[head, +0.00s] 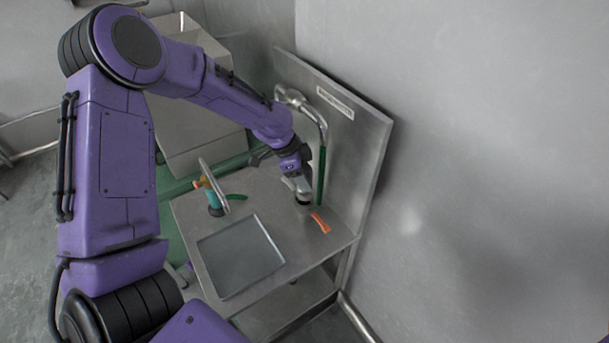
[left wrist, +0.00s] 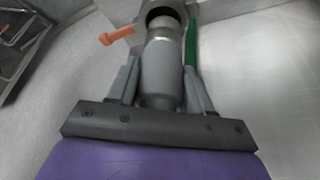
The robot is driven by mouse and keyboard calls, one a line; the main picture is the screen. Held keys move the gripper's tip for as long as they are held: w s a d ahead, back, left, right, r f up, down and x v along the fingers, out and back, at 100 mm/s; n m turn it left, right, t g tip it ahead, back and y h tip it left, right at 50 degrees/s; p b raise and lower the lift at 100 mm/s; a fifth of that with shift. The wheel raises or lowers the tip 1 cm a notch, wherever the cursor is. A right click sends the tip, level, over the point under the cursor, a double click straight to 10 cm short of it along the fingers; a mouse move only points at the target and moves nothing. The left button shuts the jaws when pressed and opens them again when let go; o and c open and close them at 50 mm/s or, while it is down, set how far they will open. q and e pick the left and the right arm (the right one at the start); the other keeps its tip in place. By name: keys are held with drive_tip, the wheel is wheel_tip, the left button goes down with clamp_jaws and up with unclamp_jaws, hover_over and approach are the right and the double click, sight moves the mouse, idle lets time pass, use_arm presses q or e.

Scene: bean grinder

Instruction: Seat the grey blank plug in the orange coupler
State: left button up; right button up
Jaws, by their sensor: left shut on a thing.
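My left gripper (head: 297,182) reaches down over the back right of the steel table. In the left wrist view its fingers (left wrist: 161,74) are shut on the grey blank plug (left wrist: 160,60), one on each side. Just past the plug's far end is a grey fitting with a dark round opening (left wrist: 163,14). I cannot tell whether the plug touches it. An orange piece (head: 320,222) lies beside this spot and also shows left of the plug in the wrist view (left wrist: 117,35). It looks like the orange coupler or its lever. My right gripper is not in view.
A teal and orange tool with a flat disc (head: 214,193) stands at the table's left. A green hose with a metal spout (head: 321,170) rises behind the gripper, near the steel backsplash (head: 352,135).

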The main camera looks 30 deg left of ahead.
use_arm(q)
drive_tip(key=shift+s+r, duration=0.15)
drive_tip(key=shift+s, duration=0.05)
drive_tip(key=shift+w, duration=0.15)
drive_tip(key=shift+p, duration=0.7)
idle(0.7)
drive_tip(key=shift+f+b, duration=1.55)
drive_tip(key=shift+f, duration=0.75)
drive_tip(key=o, duration=1.5)
drive_tip(key=shift+s, duration=0.2)
drive_tip(key=shift+r, duration=0.1)
drive_tip(key=shift+a+r, duration=0.15)
drive_tip(key=shift+r, duration=0.2)
drive_tip(key=b+v, duration=0.1)
drive_tip(key=v, duration=0.8)
drive_tip(key=shift+s+a+r, duration=0.1)
drive_tip(key=shift+s+r, duration=0.1)
drive_tip(key=shift+r, duration=0.05)
